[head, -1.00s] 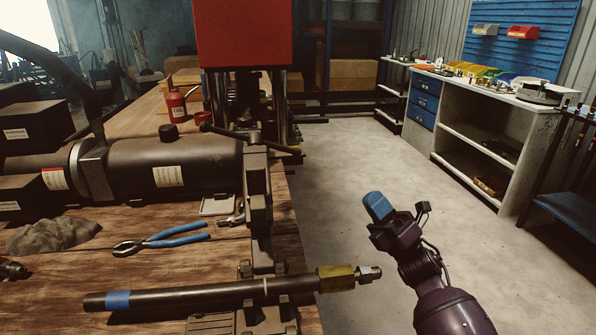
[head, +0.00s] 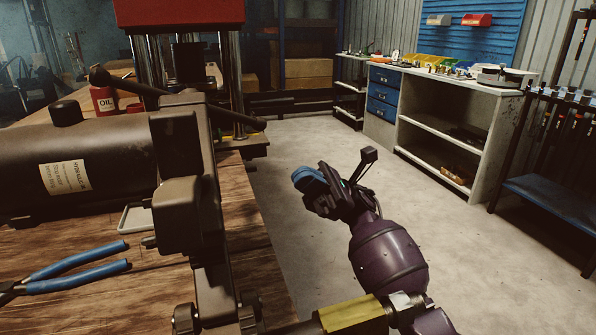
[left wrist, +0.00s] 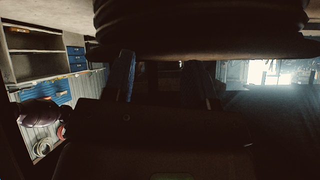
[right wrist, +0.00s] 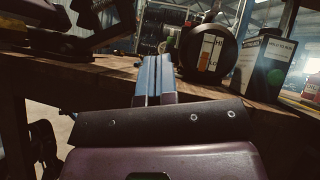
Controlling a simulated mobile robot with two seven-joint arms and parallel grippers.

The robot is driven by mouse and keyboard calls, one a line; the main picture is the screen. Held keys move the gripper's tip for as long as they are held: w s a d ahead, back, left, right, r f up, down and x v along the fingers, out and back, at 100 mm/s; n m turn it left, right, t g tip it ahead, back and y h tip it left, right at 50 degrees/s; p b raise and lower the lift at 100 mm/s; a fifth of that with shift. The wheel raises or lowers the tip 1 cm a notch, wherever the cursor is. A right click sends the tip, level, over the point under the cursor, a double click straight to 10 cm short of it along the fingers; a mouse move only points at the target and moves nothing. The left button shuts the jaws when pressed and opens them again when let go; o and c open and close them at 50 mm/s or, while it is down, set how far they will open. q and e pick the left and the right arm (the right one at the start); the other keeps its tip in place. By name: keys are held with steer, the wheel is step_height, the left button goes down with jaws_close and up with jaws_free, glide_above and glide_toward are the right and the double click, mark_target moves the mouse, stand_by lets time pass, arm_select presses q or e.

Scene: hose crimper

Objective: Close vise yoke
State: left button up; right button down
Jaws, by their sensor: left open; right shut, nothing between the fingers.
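The vise yoke (head: 183,215) is a dark metal upright at the bench's right edge. A long T-handle bar (head: 150,97) crosses its top. I cannot tell whether the yoke is latched. Below it, at the bottom edge, is a hose fitting with a yellow hex collar (head: 352,314); most of the hose is out of frame. My right gripper (head: 308,179) is shut and empty, over the floor to the right of the yoke, apart from it. Its blue fingers (right wrist: 153,80) also show together in the right wrist view. My left gripper (left wrist: 163,78) shows only in the left wrist view, with its fingers apart under a dark rounded body.
A dark cylinder (head: 110,170) lies left of the yoke. Blue-handled pliers (head: 75,272) rest on the wooden bench (head: 140,290). A red-topped press (head: 180,12) and red oil can (head: 103,100) stand behind. The floor to the right is clear up to the white workbench (head: 440,120).

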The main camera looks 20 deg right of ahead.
arm_select(q)
steer(key=shift+s+a+f+p, duration=0.1)
steer(key=shift+s+a+p, duration=0.2)
steer(key=shift+p, duration=0.35)
arm_select(e)
steer(key=s+a+r, duration=0.3)
steer(key=a+r, duration=0.3)
steer(key=r, duration=0.2)
steer(key=shift+a+r, duration=0.25)
steer(key=shift+r, duration=0.15)
arm_select(q)
steer(key=shift+d, duration=0.1)
arm_select(e)
steer(key=shift+r, duration=0.1)
